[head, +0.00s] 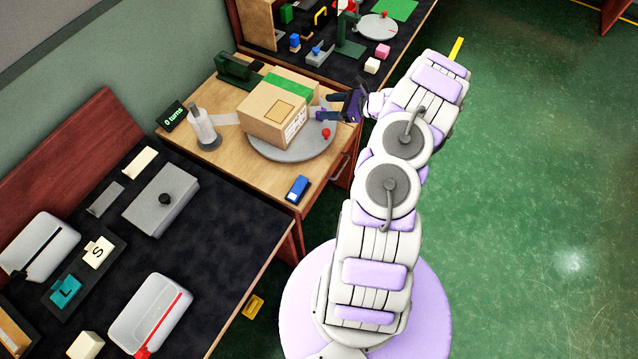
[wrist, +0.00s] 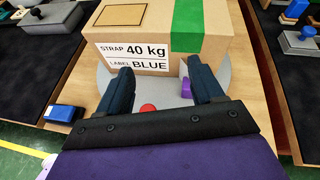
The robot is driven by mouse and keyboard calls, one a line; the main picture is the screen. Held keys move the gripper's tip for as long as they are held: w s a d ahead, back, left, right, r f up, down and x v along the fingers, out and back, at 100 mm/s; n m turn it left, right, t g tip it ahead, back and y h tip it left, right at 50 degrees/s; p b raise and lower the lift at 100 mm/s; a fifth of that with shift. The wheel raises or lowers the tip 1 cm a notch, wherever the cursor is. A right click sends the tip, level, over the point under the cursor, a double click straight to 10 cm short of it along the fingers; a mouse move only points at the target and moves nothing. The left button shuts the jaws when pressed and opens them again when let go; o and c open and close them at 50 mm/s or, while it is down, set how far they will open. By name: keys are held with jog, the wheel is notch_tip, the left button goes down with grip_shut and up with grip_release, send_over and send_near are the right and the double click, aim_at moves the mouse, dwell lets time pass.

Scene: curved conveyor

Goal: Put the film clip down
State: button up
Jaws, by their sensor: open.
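My gripper (head: 323,108) is open at the right side of the cardboard box (head: 272,112). In the wrist view its two dark fingers (wrist: 162,78) point at the box's label side and stand apart with nothing between them. A small purple piece (wrist: 186,88), probably the film clip, sits low by the right finger, close to the box. Whether it touches the finger or the box is unclear. The film roll (head: 201,125) stands left of the box, and a pale film strip (head: 228,118) runs from it to the box.
The box stands on a grey turntable (head: 258,151) with a red knob (head: 326,133). A counter (head: 172,116) reads "0 turns". A blue device (head: 298,188) lies on the wooden table's front edge. A dark green tool (head: 238,70) stands behind. Dark tables adjoin both ends.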

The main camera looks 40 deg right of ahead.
jog(key=s+a+r+n+g+y, duration=0.15)
jog(key=a+r+n+g, duration=0.35)
jog(key=a+r, duration=0.55)
jog(key=a+r+n+g+y, duration=0.2)
jog(key=a+r+n, duration=0.45)
jog(key=a, duration=0.75)
jog(key=s+a+r+n+g+h, duration=0.3)
jog(key=s+a+r+n+g, duration=0.3)
jog(key=s+a, duration=0.6)
jog(key=s+d+r+n+h, duration=0.1)
jog(key=s+n+h, duration=0.3)
jog(key=s, duration=0.7)
jog(key=s+d+r+n+h, duration=0.1)
jog(key=s+r+n+h, duration=0.1)
jog(key=s+n+h, duration=0.2)
jog(key=s+n, duration=0.3)
jog(key=s, duration=0.4)
jog(key=shift+r, duration=0.3)
jog(key=shift+d, duration=0.15)
